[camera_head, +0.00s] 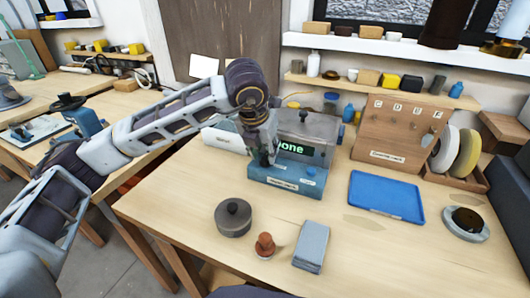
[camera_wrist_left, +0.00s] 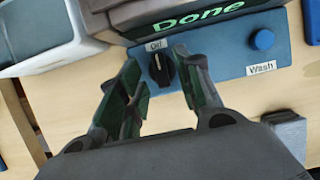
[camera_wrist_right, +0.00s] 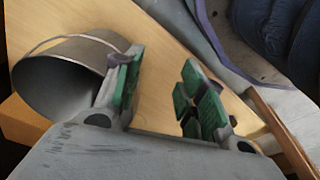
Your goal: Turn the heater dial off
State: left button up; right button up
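The heater (camera_head: 290,170) is a grey and blue box on the table, with a green "Done" on its display. In the left wrist view its black dial (camera_wrist_left: 161,69) sits on the blue front (camera_wrist_left: 215,62), just below the "Off" label. A pale mark on the dial appears to point toward that label. My left gripper (camera_head: 266,158) is at the heater's front; in its wrist view (camera_wrist_left: 157,60) the fingers are open on either side of the dial, with gaps visible. In the right wrist view my right gripper (camera_wrist_right: 165,85) is open and empty.
A blue "Wash" button (camera_wrist_left: 262,39) is right of the dial. A metal cylinder (camera_wrist_right: 62,80) is beside my right gripper.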

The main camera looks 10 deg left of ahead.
pick_arm(q)
jog(key=v, duration=1)
jog(key=shift+r, duration=0.15)
notch_tip(320, 180, up, 22)
jog(key=p, duration=2.2)
pick_arm(e)
jog(key=s+d+f, duration=0.1)
jog(key=s+d, duration=0.2)
jog(key=s, duration=0.8)
jog(key=s+d+f+g, duration=0.1)
jog(key=s+d, duration=0.2)
jog(key=s, duration=0.8)
jog(key=shift+s+d+f+h, duration=0.15)
jog(key=shift+s+h, duration=0.05)
jog(key=shift+h, duration=0.1)
